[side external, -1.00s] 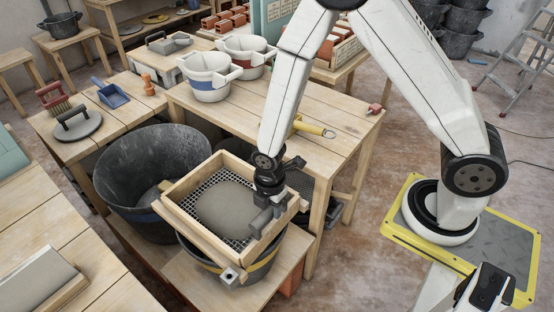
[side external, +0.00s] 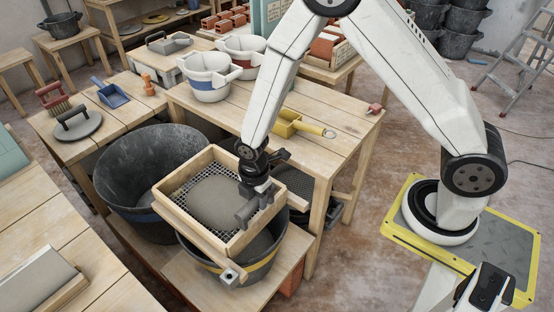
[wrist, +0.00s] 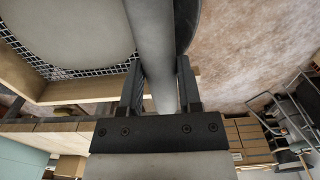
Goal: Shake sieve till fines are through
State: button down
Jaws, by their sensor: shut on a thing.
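The sieve (side external: 193,227) is a square wooden frame with a wire mesh floor, over a black bucket with a yellow band (side external: 264,264). A smooth grey pile (side external: 213,203) covers the middle of the mesh, with bare mesh around it. My gripper (side external: 257,197) is at the sieve's right side. In the wrist view my gripper (wrist: 160,85) is shut around a grey bar (wrist: 150,45), which looks like the sieve's handle. The sieve frame (wrist: 85,90) and pile (wrist: 65,25) lie left of the bar there. The bucket's opening shows past the sieve's right side; its contents are unclear.
A large black bucket (side external: 120,190) stands close on the left. A wooden table (side external: 340,140) behind carries a yellow scoop (side external: 288,124) and two white buckets (side external: 207,88).

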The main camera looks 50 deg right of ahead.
jog(key=shift+c, duration=1.4)
grip_release()
jog(key=shift+r, duration=0.15)
jog(key=shift+r, duration=3.8)
jog(key=shift+o, duration=0.2)
jog(key=shift+o, duration=1.2)
jog(key=shift+r, duration=0.55)
jog(key=shift+f, duration=0.15)
